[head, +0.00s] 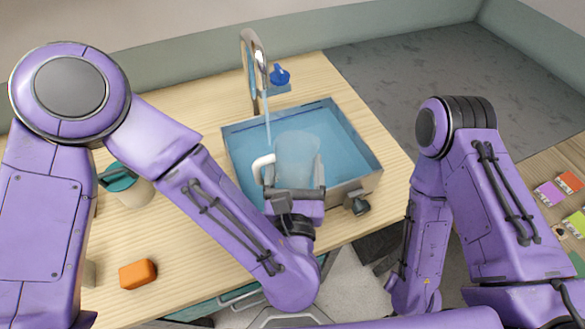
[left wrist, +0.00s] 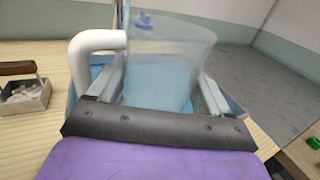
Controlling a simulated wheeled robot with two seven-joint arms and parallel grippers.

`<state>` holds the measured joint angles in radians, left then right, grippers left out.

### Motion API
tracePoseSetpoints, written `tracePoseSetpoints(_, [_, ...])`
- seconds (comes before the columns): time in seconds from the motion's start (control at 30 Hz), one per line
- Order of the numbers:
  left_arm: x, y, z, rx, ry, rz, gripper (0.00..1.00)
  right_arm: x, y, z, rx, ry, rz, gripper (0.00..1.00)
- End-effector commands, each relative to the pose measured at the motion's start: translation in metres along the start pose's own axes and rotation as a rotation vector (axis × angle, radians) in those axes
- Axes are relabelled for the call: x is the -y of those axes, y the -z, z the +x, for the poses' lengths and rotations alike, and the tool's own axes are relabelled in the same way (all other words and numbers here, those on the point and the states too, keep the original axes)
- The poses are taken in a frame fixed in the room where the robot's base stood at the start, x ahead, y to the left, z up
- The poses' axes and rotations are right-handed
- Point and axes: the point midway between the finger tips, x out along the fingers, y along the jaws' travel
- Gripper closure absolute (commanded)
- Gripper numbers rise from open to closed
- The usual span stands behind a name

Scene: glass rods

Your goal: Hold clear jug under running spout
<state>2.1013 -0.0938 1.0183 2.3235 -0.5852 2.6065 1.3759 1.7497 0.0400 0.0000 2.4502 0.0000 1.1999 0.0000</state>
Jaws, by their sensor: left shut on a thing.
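The clear jug (head: 298,148), with a white handle on its left, is held over the blue-lined sink (head: 364,184). My left gripper (head: 293,175) is shut around the jug, one finger on each side; the jug also shows between the fingers in the left wrist view (left wrist: 165,65). The jug looks roughly upright. The chrome spout (head: 250,48) arches above the sink, and a thin water stream (head: 268,128) falls from it. In the head view the stream passes just left of the jug's body, near the handle. Whether any water enters the jug cannot be told. My right gripper is out of view.
A blue tap knob (head: 280,75) sits beside the spout. A teal-topped pot (head: 136,190) and an orange block (head: 138,274) stand on the wooden counter to the left. A dark knob (head: 356,204) sticks out at the sink's front. Coloured packets (head: 569,182) lie far right.

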Motion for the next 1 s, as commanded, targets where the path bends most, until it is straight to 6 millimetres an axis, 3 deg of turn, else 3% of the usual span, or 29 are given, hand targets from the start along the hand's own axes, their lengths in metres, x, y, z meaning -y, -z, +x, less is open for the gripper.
tracePoseSetpoints(0.27, [-0.011, 0.004, 0.017, 0.000, -0.013, -0.003, 0.59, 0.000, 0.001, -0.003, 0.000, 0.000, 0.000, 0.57])
tracePoseSetpoints(0.7, [-0.035, 0.011, 0.075, 0.001, -0.009, -0.001, 0.59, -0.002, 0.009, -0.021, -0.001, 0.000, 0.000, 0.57])
tracePoseSetpoints(1.0, [-0.051, 0.013, 0.115, 0.001, -0.007, -0.002, 0.59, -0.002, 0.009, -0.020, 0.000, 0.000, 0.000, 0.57])
